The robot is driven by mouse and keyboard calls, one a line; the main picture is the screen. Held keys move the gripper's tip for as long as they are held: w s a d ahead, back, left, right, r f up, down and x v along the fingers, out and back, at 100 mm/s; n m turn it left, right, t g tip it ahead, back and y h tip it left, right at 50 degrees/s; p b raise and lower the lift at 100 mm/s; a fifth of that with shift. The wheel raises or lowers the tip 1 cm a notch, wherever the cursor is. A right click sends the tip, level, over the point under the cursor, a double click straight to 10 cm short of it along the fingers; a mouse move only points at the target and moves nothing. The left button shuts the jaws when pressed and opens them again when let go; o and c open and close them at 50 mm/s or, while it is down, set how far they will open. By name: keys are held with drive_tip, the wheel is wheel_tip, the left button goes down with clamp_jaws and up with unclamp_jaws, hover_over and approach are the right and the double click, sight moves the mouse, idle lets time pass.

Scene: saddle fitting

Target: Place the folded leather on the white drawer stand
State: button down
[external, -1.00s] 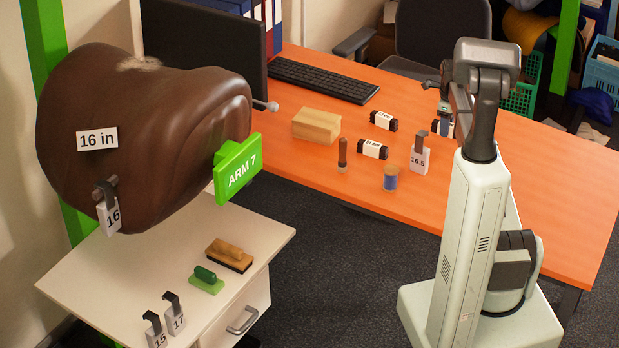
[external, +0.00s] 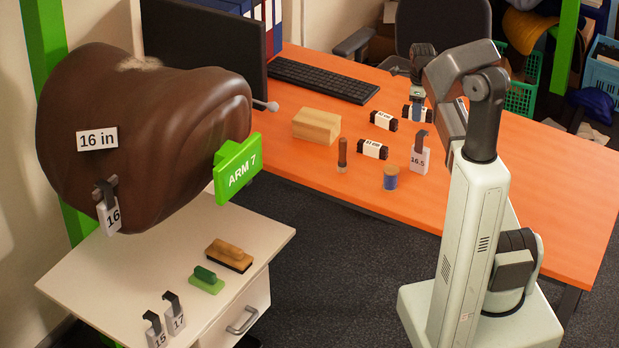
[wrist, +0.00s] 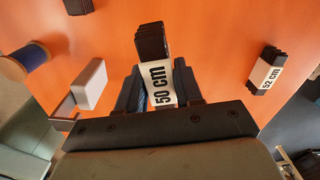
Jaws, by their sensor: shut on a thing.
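My gripper (external: 417,98) is over the orange desk, left of my arm's base column. It is shut on a dark brown folded leather (wrist: 152,42) with a white band marked 50 cm. One finger lies on each side of the band in the wrist view (wrist: 160,90). This leather also shows in the external view (external: 408,112), just below the fingers, apparently a little above the desk. The white drawer stand (external: 75,275) is at the lower left, under the brown saddle.
Two more banded leathers (external: 383,121) (external: 372,149), a 16.5 tag (external: 420,157), a blue spool (external: 390,177), a brown-handled tool (external: 342,155) and a wooden block (external: 317,125) are on the desk. Brushes (external: 230,254) and tags 15 and 17 (external: 174,312) occupy the stand's front. A green ARM 7 sign (external: 238,170) juts out above.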

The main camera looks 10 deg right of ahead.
drive_tip(key=w+a+f+n, duration=0.1)
drive_tip(key=w+a+n, duration=0.1)
drive_tip(key=a, duration=1.1)
drive_tip(key=w+a+n, duration=0.2)
drive_tip(key=a+n, duration=0.1)
drive_tip(key=a, duration=1)
drive_tip(key=s+a+f+n, duration=0.2)
drive_tip(key=s+a, duration=0.1)
drive_tip(key=a, duration=0.8)
drive_tip(key=s+a+f+n, duration=0.1)
drive_tip(key=s+a+f, duration=0.1)
drive_tip(key=a, duration=0.8)
drive_tip(key=n, duration=0.7)
approach(158, 300)
drive_tip(key=shift+f, duration=3.1)
drive_tip(key=shift+f, duration=0.1)
drive_tip(key=c, duration=0.7)
unclamp_jaws()
drive_tip(key=shift+c, duration=0.2)
